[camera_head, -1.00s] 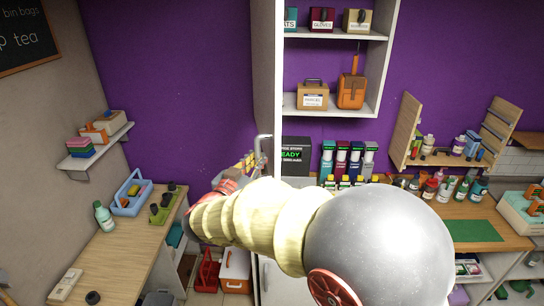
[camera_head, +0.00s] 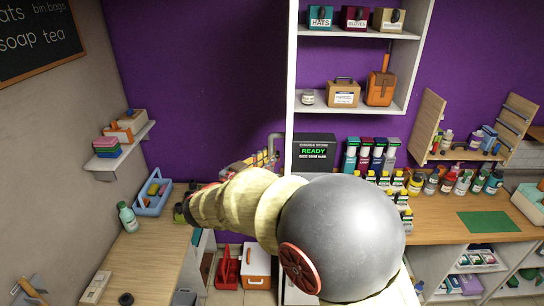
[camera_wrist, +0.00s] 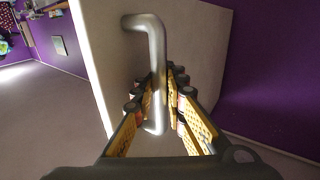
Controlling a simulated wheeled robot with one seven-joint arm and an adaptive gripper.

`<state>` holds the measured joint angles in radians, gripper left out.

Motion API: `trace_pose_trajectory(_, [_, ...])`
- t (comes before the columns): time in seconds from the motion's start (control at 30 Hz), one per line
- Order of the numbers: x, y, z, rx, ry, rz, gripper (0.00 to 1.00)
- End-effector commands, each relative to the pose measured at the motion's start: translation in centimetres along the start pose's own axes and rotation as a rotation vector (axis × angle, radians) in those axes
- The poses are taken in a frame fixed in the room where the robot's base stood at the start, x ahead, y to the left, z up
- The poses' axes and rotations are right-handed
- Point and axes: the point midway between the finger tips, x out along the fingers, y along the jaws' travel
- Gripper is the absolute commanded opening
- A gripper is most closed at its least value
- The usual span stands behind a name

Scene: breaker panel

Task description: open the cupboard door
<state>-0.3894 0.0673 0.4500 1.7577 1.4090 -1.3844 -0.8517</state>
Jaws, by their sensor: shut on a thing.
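The white cupboard door (camera_head: 292,75) shows nearly edge-on in the head view, as a tall narrow strip left of the shelves. Its pale face (camera_wrist: 196,45) fills the middle of the wrist view. The silver bar handle (camera_wrist: 157,65) stands out from that face and also shows in the head view (camera_head: 276,141). My gripper (camera_wrist: 168,92) is shut on the handle, with yellow-padded fingers on either side of the bar. In the head view my gripper (camera_head: 262,158) is partly hidden behind my arm. The lower part of the door is hidden by my arm.
White shelves (camera_head: 350,110) with boxes stand right of the door. A workbench (camera_head: 440,232) with many bottles is at the right. A wooden table (camera_head: 145,262) with a blue caddy (camera_head: 153,194) is at the left. Bare purple wall lies left of the door.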

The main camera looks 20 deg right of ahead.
Motion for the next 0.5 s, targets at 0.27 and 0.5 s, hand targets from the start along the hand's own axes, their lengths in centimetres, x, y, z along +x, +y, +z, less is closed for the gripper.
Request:
trace_pose_trajectory(0.27, [-0.07,0.07,0.52,-0.007,-0.006,0.000,0.13])
trace_pose_trajectory(0.5, [-0.03,0.03,0.24,-0.003,-0.003,0.000,0.24])
